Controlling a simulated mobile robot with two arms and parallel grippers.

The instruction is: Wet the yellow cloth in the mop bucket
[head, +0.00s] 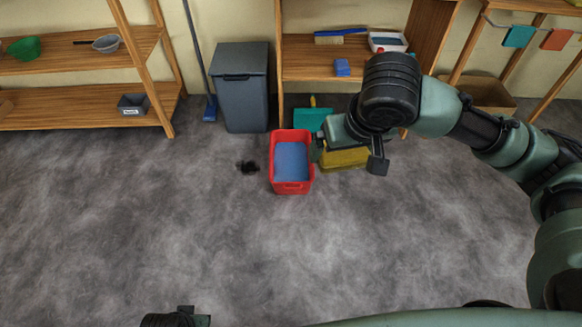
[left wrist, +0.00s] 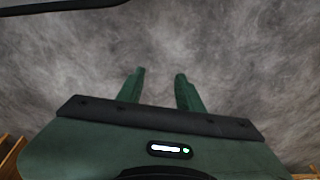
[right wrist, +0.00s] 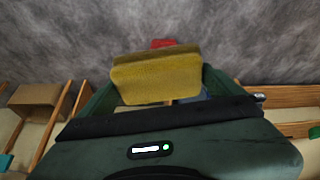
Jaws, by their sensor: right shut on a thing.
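My right gripper (head: 347,158) is shut on the yellow cloth (head: 346,160), which also fills the space between the fingers in the right wrist view (right wrist: 158,80). The cloth is just right of a red bucket (head: 292,188) with a flat blue surface inside, which looks like water. The bucket stands on the floor; a bit of its red rim shows beyond the cloth in the right wrist view (right wrist: 163,43). How high the cloth hangs is hard to tell. My left gripper (left wrist: 160,75) is open and empty over bare floor.
A grey lidded bin (head: 241,95) and a blue mop (head: 209,110) stand behind the bucket. A teal dustpan (head: 312,119) is near the bucket's back. Wooden shelves (head: 80,103) line the wall. The front floor is clear.

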